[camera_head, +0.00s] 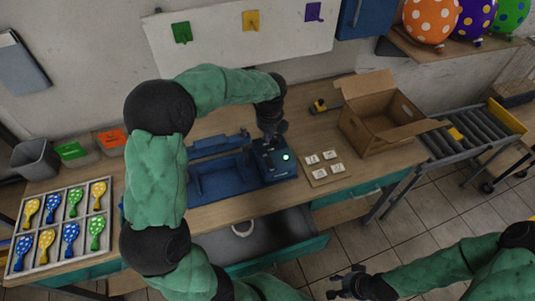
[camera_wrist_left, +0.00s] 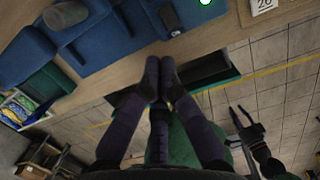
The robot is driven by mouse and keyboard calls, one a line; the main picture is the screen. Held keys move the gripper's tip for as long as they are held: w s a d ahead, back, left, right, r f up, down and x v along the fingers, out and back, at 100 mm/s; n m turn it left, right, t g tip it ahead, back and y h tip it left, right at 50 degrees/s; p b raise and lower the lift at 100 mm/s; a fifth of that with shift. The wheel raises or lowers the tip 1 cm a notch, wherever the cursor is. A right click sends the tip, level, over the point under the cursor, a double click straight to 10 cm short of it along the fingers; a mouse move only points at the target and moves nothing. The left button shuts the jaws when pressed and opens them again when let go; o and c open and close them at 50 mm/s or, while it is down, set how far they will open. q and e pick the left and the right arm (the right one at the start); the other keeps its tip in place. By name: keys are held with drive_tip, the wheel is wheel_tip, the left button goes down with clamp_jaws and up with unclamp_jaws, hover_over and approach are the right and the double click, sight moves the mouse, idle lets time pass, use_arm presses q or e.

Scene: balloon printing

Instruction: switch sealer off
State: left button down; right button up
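The blue sealer (camera_head: 275,165) stands on the wooden table, with a long blue bed and arm to its left. A round light (camera_head: 286,157) on its right end glows green. In the left wrist view the light (camera_wrist_left: 205,2) shows at the top edge, and a small dark switch-like part (camera_wrist_left: 170,18) sits on the blue body. My left gripper (camera_head: 269,135) points down at the sealer's right part and hides some of it. Its fingertips (camera_wrist_left: 160,70) are together with nothing between them. My right gripper (camera_head: 340,284) is open and empty, low in front of the table.
A tray (camera_head: 60,228) of colourful balloon-shaped pieces lies at the left. A board with small cards (camera_head: 323,168) lies right of the sealer, and an open cardboard box (camera_head: 380,112) stands beyond. An open drawer (camera_head: 275,235) juts out below. A roller conveyor (camera_head: 470,135) is at right.

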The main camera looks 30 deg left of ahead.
sight(266, 160)
use_arm(q)
drive_tip(key=f, duration=0.4)
drive_tip(key=w+a+f+b, duration=0.1)
drive_tip(key=f, duration=0.9)
drive_tip(key=shift+w+a+b, duration=0.15)
drive_tip(key=shift+a+b, duration=0.1)
drive_tip(key=shift+b, duration=0.1)
drive_tip(key=shift+r, duration=0.1)
